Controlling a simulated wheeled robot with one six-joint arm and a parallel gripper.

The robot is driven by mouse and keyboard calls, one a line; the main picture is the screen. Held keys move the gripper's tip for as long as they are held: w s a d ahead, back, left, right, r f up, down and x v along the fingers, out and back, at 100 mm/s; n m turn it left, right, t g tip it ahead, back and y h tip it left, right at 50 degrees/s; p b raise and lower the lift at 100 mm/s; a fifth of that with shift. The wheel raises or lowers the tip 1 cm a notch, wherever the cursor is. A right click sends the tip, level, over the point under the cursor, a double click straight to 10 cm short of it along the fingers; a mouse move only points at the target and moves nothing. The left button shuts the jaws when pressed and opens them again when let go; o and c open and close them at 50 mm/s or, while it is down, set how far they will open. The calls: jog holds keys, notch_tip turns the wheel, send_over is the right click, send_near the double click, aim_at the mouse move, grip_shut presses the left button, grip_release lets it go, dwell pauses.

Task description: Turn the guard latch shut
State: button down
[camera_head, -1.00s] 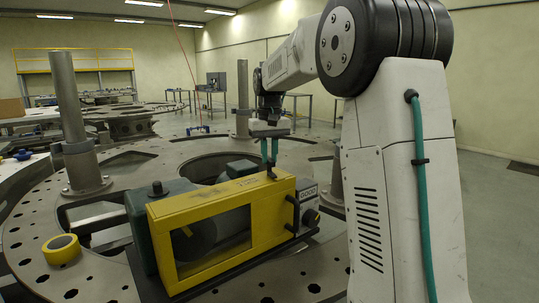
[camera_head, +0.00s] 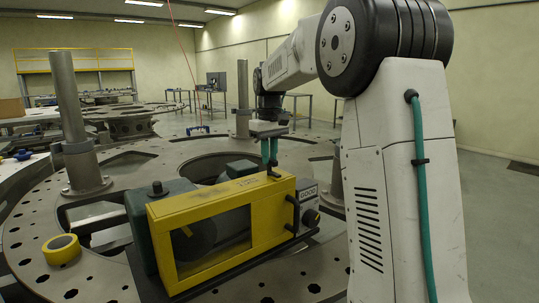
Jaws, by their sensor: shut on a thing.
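The yellow guard (camera_head: 222,224) stands closed around a dark window on a green machine (camera_head: 142,229) on the turret plate. A small dark latch (camera_head: 274,175) sits on the guard's top edge near its right end. My gripper (camera_head: 270,163) points down over it, with its teal fingers close together and shut on the latch. The fingers partly hide the latch, and its exact angle is too small to tell.
A roll of yellow tape (camera_head: 61,249) lies on the plate at the left. A grey post (camera_head: 74,120) rises at the back left. A small labelled box with a knob (camera_head: 309,216) stands right of the guard.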

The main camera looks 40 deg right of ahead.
jog(key=shift+r, duration=0.1)
jog(key=c, duration=1.4)
grip_release()
jog(key=shift+o, duration=0.2)
notch_tip(320, 180, up, 8)
jog(key=shift+d+f, duration=0.1)
jog(key=shift+f, duration=0.05)
jog(key=shift+w+f, duration=0.1)
jog(key=shift+w, duration=0.05)
jog(key=m, duration=0.1)
send_over(271, 161)
notch_tip(271, 161, down, 4)
jog(key=shift+f, duration=0.1)
jog(key=s+a+f, duration=0.3)
jog(key=s+a, duration=0.3)
jog(key=s, duration=0.5)
jog(key=s+a+f+t, duration=0.1)
jog(key=s+a+f, duration=0.3)
jog(key=s, duration=0.7)
jog(key=s+a+f, duration=0.4)
jog(key=s+a, duration=0.4)
jog(key=s, duration=0.3)
